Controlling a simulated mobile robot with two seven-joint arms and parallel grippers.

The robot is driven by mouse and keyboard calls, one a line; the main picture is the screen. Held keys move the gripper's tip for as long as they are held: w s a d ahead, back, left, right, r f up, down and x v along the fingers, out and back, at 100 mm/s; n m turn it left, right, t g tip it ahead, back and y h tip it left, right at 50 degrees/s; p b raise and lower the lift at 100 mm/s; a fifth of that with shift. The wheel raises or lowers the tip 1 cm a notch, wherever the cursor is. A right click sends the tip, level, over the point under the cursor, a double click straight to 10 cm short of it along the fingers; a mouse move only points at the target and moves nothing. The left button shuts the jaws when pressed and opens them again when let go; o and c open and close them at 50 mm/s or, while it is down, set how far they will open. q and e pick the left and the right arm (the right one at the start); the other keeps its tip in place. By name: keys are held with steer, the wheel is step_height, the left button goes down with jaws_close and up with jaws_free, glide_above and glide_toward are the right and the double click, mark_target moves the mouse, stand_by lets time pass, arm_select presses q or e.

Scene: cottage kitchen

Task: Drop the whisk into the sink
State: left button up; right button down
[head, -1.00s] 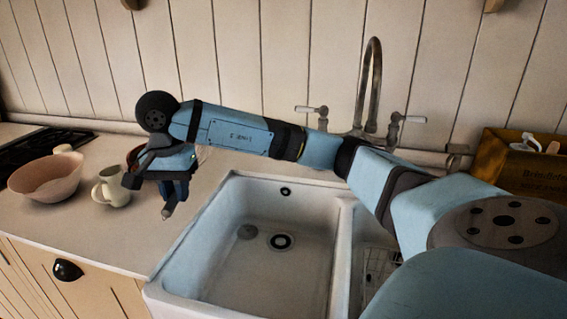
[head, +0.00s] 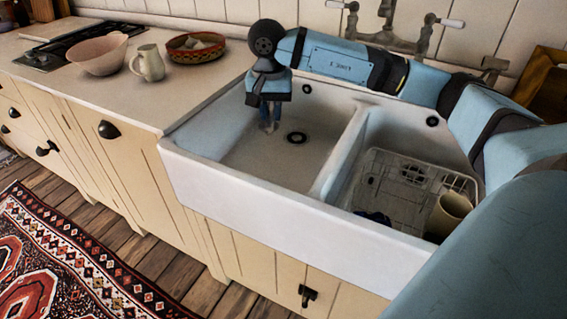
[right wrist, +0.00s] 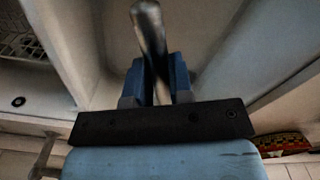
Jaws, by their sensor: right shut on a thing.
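The white sink (head: 255,200) has two basins and sits in the counter. My right gripper (head: 268,118) points down over the left basin, toward its back left part. In the right wrist view, the gripper (right wrist: 156,82) is shut on a smooth metallic rod, the whisk's handle (right wrist: 149,35), which sticks out past the blue fingers. The whisk's wires cannot be made out in either view. In the head view only a small part shows below the fingers, inside the basin's outline. My left gripper is not in view.
The right basin holds a wire rack (head: 400,185) and a beige cup (head: 449,212). A tap (head: 385,30) stands behind the sink. A white jug (head: 149,64), pink bowl (head: 100,54) and patterned basket (head: 195,46) stand on the counter at left. The left basin's floor looks clear.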

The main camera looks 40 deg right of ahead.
step_height(320, 180, down, 15)
steer(key=b, duration=0.2)
steer(key=shift+f+b, duration=0.1)
steer(key=shift+b, duration=0.25)
steer(key=shift+f, duration=0.5)
step_height(320, 180, down, 4)
steer(key=shift+r+b, duration=0.25)
steer(key=shift+b, duration=0.25)
steer(key=shift+f, duration=0.25)
steer(key=shift+r, duration=0.1)
steer(key=shift+f, duration=0.35)
steer(key=shift+f+b, duration=0.25)
steer(key=shift+b, duration=0.15)
steer(key=c, duration=1)
jaws_free()
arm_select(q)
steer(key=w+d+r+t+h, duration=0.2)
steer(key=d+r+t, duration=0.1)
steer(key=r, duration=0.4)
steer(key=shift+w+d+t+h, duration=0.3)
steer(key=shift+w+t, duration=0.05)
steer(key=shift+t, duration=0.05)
